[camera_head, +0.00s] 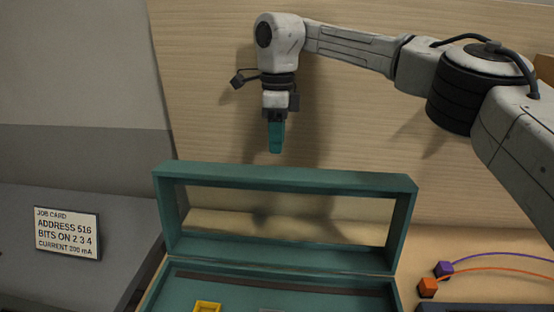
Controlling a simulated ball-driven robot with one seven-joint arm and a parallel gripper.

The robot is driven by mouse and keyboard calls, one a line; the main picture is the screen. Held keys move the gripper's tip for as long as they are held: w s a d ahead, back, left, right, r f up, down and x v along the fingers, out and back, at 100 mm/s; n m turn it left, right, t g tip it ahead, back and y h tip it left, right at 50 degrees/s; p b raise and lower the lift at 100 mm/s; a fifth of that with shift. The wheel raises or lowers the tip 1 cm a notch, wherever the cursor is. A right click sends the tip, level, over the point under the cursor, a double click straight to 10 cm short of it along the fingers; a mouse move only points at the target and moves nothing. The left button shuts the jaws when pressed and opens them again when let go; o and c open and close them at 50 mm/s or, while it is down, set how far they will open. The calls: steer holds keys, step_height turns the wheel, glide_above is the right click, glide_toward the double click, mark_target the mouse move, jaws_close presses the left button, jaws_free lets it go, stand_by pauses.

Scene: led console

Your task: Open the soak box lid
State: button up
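The soak box (160,290) is a teal box at the bottom middle of the head view, cut off by the lower edge. Its lid (290,175), a teal frame around a see-through window, stands raised at the back of the box, roughly upright. My gripper (276,150) points down above and behind the lid's top edge, apart from it in the picture. Its teal fingers show as one narrow shape, so I cannot tell whether they are open or shut. Nothing is visible in them.
A yellow frame-like part (207,305) sits inside the box. A job card (67,233) stands on the grey surface at left. Purple (444,269) and orange (428,287) plugs with wires are at right. A wooden panel (220,100) rises behind.

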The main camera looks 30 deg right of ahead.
steer(key=shift+w+r, duration=0.15)
steer(key=shift+r, duration=1.55)
